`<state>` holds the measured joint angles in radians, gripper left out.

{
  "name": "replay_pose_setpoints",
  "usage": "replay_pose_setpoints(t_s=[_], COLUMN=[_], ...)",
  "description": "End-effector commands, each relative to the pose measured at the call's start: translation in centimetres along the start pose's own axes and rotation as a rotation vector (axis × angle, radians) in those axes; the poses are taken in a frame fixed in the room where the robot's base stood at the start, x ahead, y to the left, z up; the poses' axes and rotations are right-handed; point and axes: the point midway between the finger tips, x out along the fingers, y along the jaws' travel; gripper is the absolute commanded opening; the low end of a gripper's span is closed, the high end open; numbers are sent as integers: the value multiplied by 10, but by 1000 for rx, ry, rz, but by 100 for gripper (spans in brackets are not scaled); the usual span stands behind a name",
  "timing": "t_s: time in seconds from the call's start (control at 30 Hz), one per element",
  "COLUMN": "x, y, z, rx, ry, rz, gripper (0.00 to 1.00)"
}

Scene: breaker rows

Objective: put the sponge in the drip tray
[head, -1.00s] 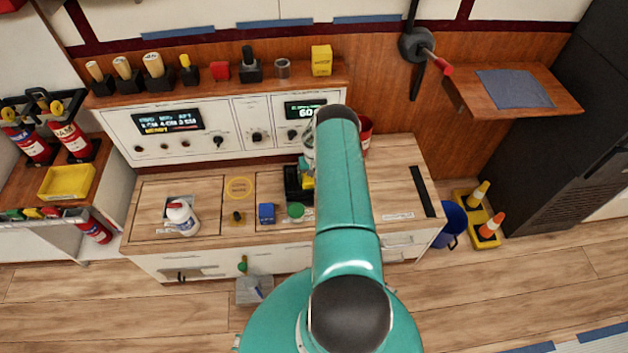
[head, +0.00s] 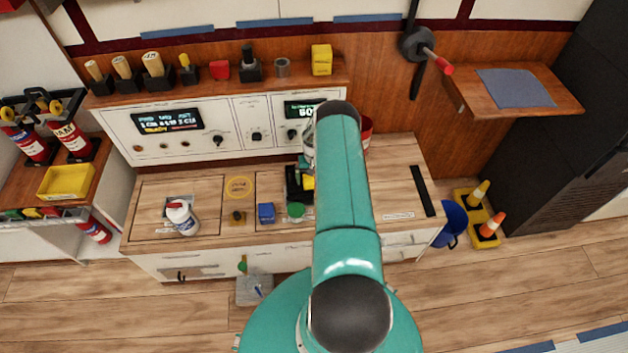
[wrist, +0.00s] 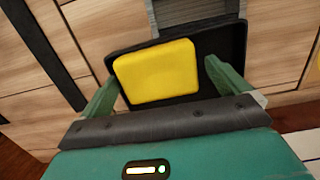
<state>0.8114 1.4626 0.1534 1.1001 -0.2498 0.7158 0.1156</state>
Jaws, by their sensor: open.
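The yellow sponge (wrist: 156,72) lies over the black drip tray (wrist: 228,40) in the wrist view and appears to rest inside its rim. My gripper (wrist: 160,70) is open, with one green finger on each side of the sponge. A clear gap shows at the right finger; the left finger is close to the sponge's left edge, and I cannot tell if it touches. In the head view, a small part of the sponge (head: 308,183) and the dark tray (head: 292,186) show on the counter.
A red container (head: 366,128) is partly behind my arm. The counter's right part is mostly clear, with a black strip (head: 422,190).

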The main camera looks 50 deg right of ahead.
Motion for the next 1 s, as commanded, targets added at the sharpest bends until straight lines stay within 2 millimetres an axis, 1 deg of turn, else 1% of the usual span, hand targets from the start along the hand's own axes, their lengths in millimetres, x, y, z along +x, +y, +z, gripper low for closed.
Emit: replay_pose_setpoints(t_s=[0.03, 0.2, 0.4, 0.5, 0.6, 0.77, 0.83, 0.87, 0.97, 1.0], x=[-12, -50, -87, -98, -104, -107, -116, -122, -153, -168], y=[0, 0, 0, 0, 0, -1, -5, -8, -24, -31], z=[-1, -1, 0, 0, 0, 0, -1, -2, -2, -1], rx=[0, 0, 0, 0, 0, -2, -10, -15, -42, -56], ry=[3, 3, 1, 1, 0, 1, 8, 12, 33, 44], rz=[1, 1, 1, 1, 0, 1, 2, 4, 11, 14], gripper=[100, 100, 100, 100, 100, 100, 100, 100, 100, 100])
